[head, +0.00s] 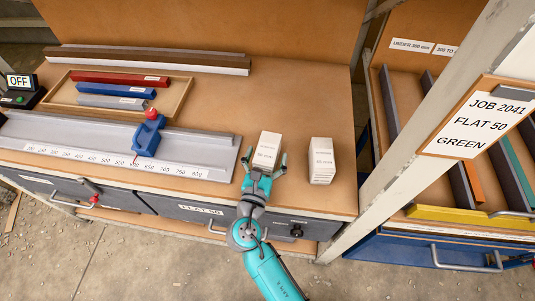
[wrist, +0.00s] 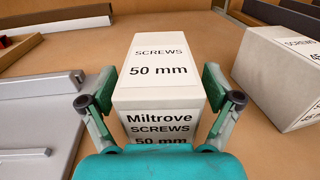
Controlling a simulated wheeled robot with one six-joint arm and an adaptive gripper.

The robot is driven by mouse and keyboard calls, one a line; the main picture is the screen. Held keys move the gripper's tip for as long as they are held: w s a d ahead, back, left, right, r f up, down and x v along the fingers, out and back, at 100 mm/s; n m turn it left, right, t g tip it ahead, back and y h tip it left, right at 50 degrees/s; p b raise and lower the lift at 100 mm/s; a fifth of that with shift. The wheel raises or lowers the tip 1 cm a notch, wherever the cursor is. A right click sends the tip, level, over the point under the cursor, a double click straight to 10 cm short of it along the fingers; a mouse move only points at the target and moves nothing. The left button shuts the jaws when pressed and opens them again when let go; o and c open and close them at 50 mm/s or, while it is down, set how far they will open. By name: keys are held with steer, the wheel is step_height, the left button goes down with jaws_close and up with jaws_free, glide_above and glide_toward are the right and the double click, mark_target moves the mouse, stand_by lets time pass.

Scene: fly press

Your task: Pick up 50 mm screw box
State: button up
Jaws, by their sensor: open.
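The 50 mm screw box (head: 268,148) is a white upright box on the wooden bench. In the wrist view its top and front labels read "SCREWS 50 mm" (wrist: 160,58). My gripper (head: 265,168) is open at the front of the box, with its fingers on the left and right sides of it. In the wrist view the fingertips of my gripper (wrist: 160,95) flank the box's front part; whether they touch it I cannot tell. The lower front of the box is hidden behind my gripper.
A grey length scale (head: 100,150) with a blue stop (head: 148,137) lies left. A tray (head: 60,95) holds coloured bars. A post with a job card (head: 478,120) stands right.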

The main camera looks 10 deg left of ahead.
steer(key=c, duration=1.6)
steer(key=shift+r, duration=0.15)
